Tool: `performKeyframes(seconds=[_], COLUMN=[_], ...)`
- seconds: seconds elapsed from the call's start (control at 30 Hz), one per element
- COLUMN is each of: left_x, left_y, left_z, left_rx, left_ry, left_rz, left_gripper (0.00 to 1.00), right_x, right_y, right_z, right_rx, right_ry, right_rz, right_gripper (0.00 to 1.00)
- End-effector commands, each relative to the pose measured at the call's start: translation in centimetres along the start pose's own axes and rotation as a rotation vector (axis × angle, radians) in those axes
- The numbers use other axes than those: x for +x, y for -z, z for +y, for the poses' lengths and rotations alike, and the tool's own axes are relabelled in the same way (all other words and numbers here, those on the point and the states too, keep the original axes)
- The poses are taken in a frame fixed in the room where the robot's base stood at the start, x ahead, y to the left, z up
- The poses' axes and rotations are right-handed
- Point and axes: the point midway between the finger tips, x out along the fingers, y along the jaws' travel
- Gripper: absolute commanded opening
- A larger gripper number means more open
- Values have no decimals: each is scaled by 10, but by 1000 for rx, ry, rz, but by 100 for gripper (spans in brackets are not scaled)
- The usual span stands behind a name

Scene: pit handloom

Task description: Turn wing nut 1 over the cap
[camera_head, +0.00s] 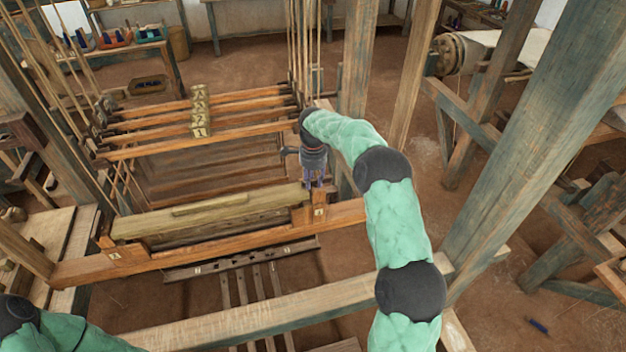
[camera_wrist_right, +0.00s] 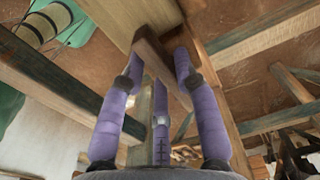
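My right gripper (camera_head: 316,186) points down at the right end of the long pale wooden cap (camera_head: 210,212), above the upright block marked 1 (camera_head: 319,212). In the right wrist view its purple fingers (camera_wrist_right: 160,70) stand apart around a brown wooden piece (camera_wrist_right: 152,58). I cannot tell whether they press on it. Wing nut 1 cannot be made out clearly; the fingers cover that spot. A second block (camera_head: 115,253) stands at the cap's left end. My left gripper is out of view; only part of its arm shows at the bottom left.
Loom shafts with numbered tags (camera_head: 200,112) hang behind the cap. Thick posts (camera_head: 515,130) stand to the right of my right arm. A front beam (camera_head: 250,318) and treadles (camera_head: 250,290) lie nearer. Cords (camera_head: 305,50) hang close behind the right gripper.

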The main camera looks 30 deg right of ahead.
Motion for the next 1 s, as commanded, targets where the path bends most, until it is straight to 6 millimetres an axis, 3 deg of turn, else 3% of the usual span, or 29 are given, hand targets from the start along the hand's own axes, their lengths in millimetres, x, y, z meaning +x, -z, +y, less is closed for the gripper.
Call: performKeyframes(seconds=[0.47, 1.0], left_x=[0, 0], left_y=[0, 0], left_z=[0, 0], left_rx=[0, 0], left_ry=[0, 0], left_rz=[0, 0], left_gripper=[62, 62], right_x=[-9, -103], right_y=[0, 0], right_z=[-1, -1], right_rx=[-1, -1], right_ry=[4, 3], right_rz=[0, 0], right_gripper=[45, 45])
